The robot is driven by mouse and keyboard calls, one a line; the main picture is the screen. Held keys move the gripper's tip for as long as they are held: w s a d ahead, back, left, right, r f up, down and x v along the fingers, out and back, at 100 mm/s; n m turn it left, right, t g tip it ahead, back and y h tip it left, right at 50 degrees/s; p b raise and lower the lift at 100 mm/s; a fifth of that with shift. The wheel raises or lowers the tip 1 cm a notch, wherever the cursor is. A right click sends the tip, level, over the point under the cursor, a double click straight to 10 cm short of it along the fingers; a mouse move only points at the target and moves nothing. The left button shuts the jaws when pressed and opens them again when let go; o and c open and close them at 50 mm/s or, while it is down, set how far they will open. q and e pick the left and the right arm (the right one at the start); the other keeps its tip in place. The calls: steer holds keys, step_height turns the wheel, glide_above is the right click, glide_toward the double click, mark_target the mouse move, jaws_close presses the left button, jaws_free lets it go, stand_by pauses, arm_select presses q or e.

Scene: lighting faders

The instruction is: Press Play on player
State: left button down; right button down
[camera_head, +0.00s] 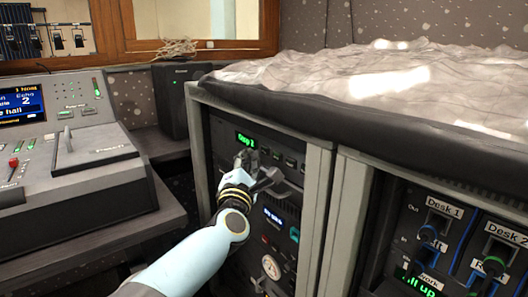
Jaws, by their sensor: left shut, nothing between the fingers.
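The player looks to be the top dark unit (226,131) in the grey rack, with a green lit display (246,139) and a row of small dark buttons to the right of it. I cannot read which button is Play. My left gripper (246,158) is shut and empty, in front of this unit just below its display. It hides part of the panel, and I cannot tell whether the fingertips touch it. My right gripper is not in view.
Below is another unit with a blue display (273,217). A lighting desk (75,160) and a black speaker (179,98) stand at left. A crumpled silvery cover (390,80) lies on the rack top. Patch panels with cables (432,235) are at right.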

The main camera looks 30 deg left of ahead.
arm_select(q)
steer(key=shift+w, duration=0.15)
steer(key=shift+w+d, duration=0.2)
steer(key=shift+w, duration=0.1)
steer(key=shift+w+d, duration=0.1)
steer(key=shift+w, duration=0.15)
stand_by(0.6)
steer(key=shift+s, duration=0.1)
steer(key=shift+s+a, duration=0.3)
steer(key=shift+s, duration=0.3)
steer(key=shift+s+a+p, duration=0.25)
steer(key=shift+s+a, duration=0.05)
steer(key=shift+s, duration=0.45)
steer(key=shift+s+a+p, duration=0.2)
steer(key=shift+s+a, duration=0.15)
steer(key=shift+s, duration=0.45)
steer(key=shift+s+a+p, duration=0.25)
steer(key=shift+s+a, duration=0.05)
steer(key=shift+s, duration=0.45)
